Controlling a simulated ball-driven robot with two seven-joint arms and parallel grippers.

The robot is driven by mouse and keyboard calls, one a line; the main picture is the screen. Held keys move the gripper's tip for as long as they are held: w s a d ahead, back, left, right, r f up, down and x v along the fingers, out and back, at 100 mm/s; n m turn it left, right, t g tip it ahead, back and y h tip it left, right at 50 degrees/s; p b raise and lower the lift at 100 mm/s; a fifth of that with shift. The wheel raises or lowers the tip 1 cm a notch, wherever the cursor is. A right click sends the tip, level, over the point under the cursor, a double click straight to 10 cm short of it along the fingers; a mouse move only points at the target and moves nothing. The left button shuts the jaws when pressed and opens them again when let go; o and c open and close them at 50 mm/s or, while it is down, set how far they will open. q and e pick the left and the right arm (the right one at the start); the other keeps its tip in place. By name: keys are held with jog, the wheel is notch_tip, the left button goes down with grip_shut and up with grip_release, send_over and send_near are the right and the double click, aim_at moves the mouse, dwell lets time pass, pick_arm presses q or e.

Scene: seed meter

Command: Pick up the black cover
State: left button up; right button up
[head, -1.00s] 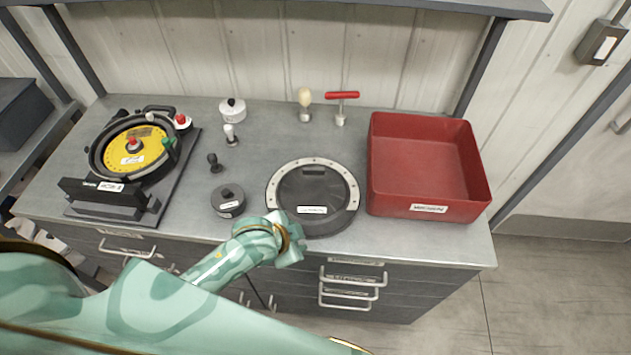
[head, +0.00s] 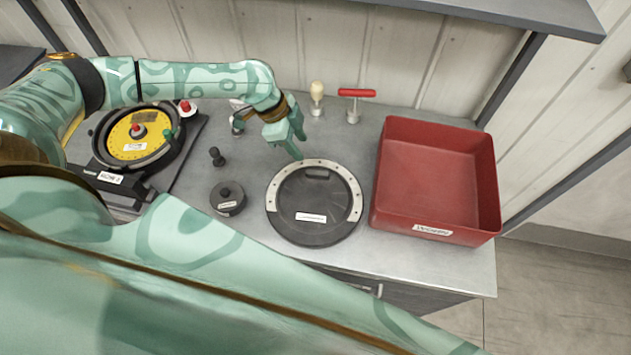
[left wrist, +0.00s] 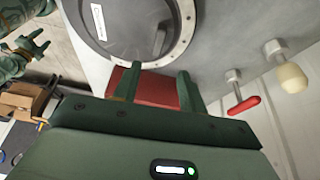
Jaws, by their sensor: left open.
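The black cover (head: 312,200) is a round dark disc with a raised grip near its far edge and a white label near its front. It lies on the grey bench, with a pale bolted ring around much of it. In the left wrist view, the cover (left wrist: 118,22) is at the top, with its grip beside the ring. My left gripper (head: 300,147) is open and empty at the cover's far edge, apparently above the bench. Its two fingers also show in the left wrist view (left wrist: 158,86). A green gripper, apparently my right (left wrist: 28,45), is small at the left of that view.
A red bin (head: 440,185) stands right of the cover. Behind are a red T-handled tool (head: 355,100) and a cream-knobbed tool (head: 317,97). A small dark lidded pot (head: 228,198) and a black knob (head: 217,157) stand left, near the yellow-plated unit (head: 135,140).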

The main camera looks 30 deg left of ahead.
pick_arm(q)
send_near(317, 172)
jog(key=x, duration=0.2)
jog(key=shift+w+d+f, duration=0.15)
jog(key=shift+w+f, duration=0.2)
jog(key=shift+w, duration=0.05)
jog(key=shift+s+d+f, duration=0.1)
jog(key=shift+d+f, duration=0.15)
jog(key=shift+f, duration=0.25)
jog(key=x, duration=0.4)
jog(key=shift+s+d+f, duration=0.15)
jog(key=shift+f, duration=0.25)
grip_shut()
